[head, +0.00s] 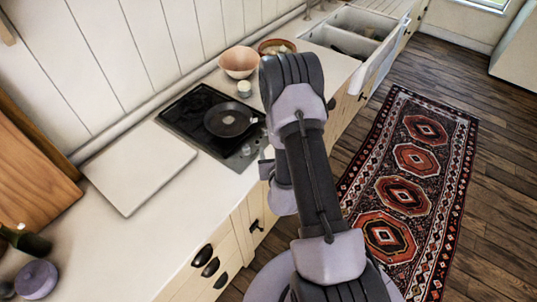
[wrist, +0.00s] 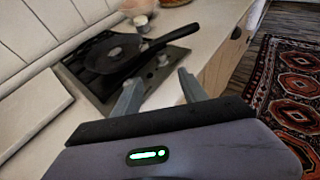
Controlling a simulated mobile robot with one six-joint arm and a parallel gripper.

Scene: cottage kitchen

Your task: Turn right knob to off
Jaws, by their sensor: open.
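The black cooktop (head: 185,117) is set into the pale counter and also shows in the wrist view (wrist: 75,72). Small pale knobs (head: 246,150) sit at its front right corner, partly hidden by my arm in the head view. In the wrist view a knob (wrist: 163,60) shows just beyond and between my fingertips, below the pan's handle. It is too small to read its setting. My gripper (wrist: 158,84) is open and empty, its two fingers apart over the counter's front edge by the cooktop, touching no knob that I can see.
A dark frying pan (head: 229,119) stands on the cooktop, its handle reaching right over the knob area in the wrist view (wrist: 172,38). A white board (head: 140,165) lies left of the cooktop. A pink bowl (head: 239,62) and small jar (head: 244,88) stand behind. A patterned rug (head: 405,195) covers the floor.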

